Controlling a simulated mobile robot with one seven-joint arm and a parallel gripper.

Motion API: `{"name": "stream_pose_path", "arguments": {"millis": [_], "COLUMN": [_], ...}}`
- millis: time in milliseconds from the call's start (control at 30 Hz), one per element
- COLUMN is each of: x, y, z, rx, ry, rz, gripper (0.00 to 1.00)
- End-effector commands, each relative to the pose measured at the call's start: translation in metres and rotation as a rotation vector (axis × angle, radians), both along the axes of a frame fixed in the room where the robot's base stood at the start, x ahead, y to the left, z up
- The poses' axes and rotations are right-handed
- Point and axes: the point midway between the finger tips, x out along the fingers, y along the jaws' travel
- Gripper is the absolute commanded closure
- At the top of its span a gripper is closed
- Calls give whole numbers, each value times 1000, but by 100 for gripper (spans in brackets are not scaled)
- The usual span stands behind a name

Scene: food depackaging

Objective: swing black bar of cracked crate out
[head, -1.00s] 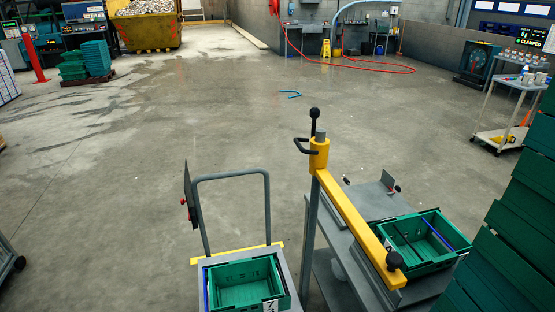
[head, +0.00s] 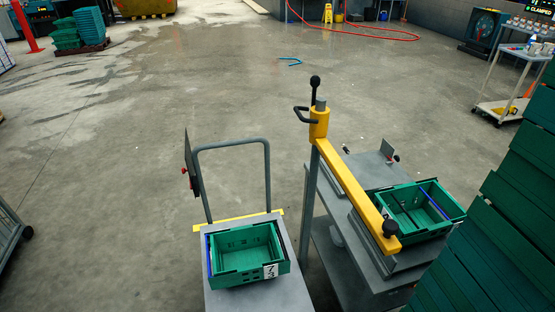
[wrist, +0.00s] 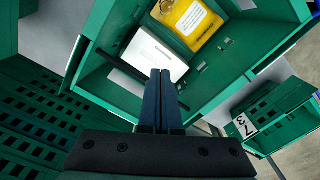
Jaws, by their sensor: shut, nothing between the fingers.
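In the wrist view my gripper (wrist: 160,74) is shut and empty, its dark blue fingers together over an open green crate (wrist: 105,18). A black bar (wrist: 122,70) runs slantwise across that crate and passes behind the fingers. I cannot tell whether the fingers touch it. A white box (wrist: 155,54) and a yellow labelled packet (wrist: 192,20) lie in the crate. No crack is clear. In the head view a green crate (head: 455,208) with a dark bar and a blue bar stands on the grey table. My gripper does not show there.
A yellow clamp arm (head: 355,187) on a grey post reaches over the table. A green crate (head: 248,272) labelled 73 sits on a trolley to the left. Stacked green crates (head: 500,225) rise at the right. The floor beyond is mostly clear.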

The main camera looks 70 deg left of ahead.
Motion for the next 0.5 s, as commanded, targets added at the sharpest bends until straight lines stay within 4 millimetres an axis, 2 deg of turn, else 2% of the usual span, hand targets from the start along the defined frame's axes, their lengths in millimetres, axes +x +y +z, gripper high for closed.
{"name": "stream_pose_path", "arguments": {"millis": [500], "x": [0], "y": [0], "z": [-16], "rx": [0], "ry": [1], "rz": [-1], "gripper": [100]}}
